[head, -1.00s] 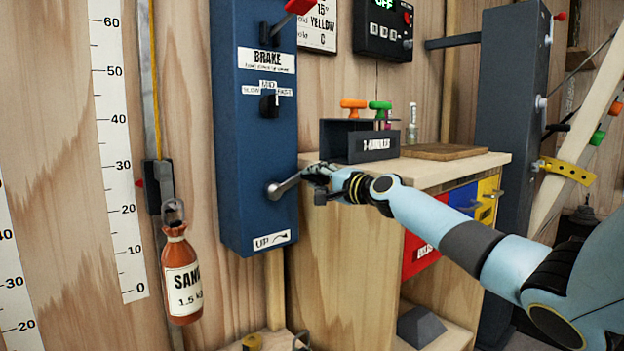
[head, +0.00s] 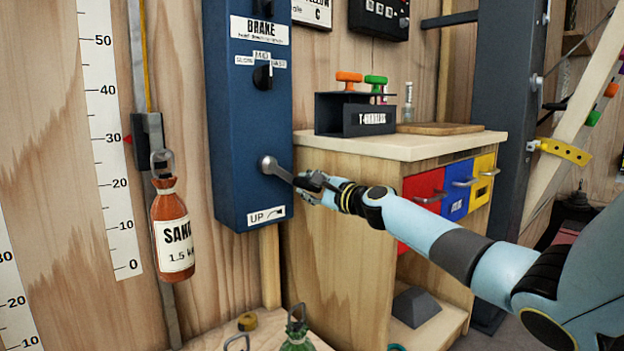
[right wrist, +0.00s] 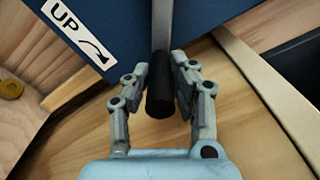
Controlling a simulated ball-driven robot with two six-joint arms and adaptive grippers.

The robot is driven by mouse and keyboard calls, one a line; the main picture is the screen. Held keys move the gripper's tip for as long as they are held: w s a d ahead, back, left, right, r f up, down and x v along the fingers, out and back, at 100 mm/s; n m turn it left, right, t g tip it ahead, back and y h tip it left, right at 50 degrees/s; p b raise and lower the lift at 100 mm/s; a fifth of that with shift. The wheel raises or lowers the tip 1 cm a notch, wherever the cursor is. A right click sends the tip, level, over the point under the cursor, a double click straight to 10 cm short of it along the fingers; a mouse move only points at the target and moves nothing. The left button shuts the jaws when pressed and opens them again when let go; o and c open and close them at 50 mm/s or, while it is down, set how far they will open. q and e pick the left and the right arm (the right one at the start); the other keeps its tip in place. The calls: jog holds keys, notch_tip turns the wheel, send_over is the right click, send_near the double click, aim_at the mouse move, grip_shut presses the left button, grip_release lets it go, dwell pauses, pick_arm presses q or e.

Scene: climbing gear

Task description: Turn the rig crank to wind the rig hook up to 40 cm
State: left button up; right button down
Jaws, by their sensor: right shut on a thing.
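The rig crank (head: 278,171) sits low on the front of the blue rig box (head: 240,120), its arm pointing right and slightly down. My right gripper (head: 308,184) is shut on the crank's handle. In the right wrist view, the black grip (right wrist: 160,88) lies between the two fingers (right wrist: 155,90). The rig hook (head: 162,160) hangs on the wall rail at left and carries an orange sand bag (head: 170,225) marked 1.5 kg. The red pointer (head: 127,140) beside the hook is at about 30 on the white scale (head: 112,160). My left gripper is out of view.
A brake label (head: 260,30) and a black selector knob (head: 263,76) are above the crank. An UP label (head: 266,216) with an arrow is below it. A wooden cabinet (head: 340,215) with coloured drawers stands right behind my arm. A green bottle-like bag (head: 297,340) is below.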

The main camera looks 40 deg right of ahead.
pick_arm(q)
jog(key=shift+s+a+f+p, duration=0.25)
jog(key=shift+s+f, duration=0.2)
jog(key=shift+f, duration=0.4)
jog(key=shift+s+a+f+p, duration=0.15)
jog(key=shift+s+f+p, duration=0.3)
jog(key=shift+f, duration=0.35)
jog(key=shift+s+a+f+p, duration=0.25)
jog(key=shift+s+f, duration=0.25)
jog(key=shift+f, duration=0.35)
pick_arm(e)
jog(key=a+f+m, duration=0.3)
jog(key=a+m, duration=0.2)
jog(key=m, duration=0.4)
jog(key=shift+s+a+f, duration=0.2)
jog(key=shift+a+f, duration=0.05)
jog(key=shift+a, duration=0.1)
jog(key=c, duration=1.1)
grip_release()
jog(key=shift+a, duration=0.1)
jog(key=shift+r, duration=0.1)
jog(key=shift+s, duration=0.1)
jog(key=s, duration=0.7)
jog(key=shift+s+d, duration=0.15)
jog(key=shift+d, duration=0.25)
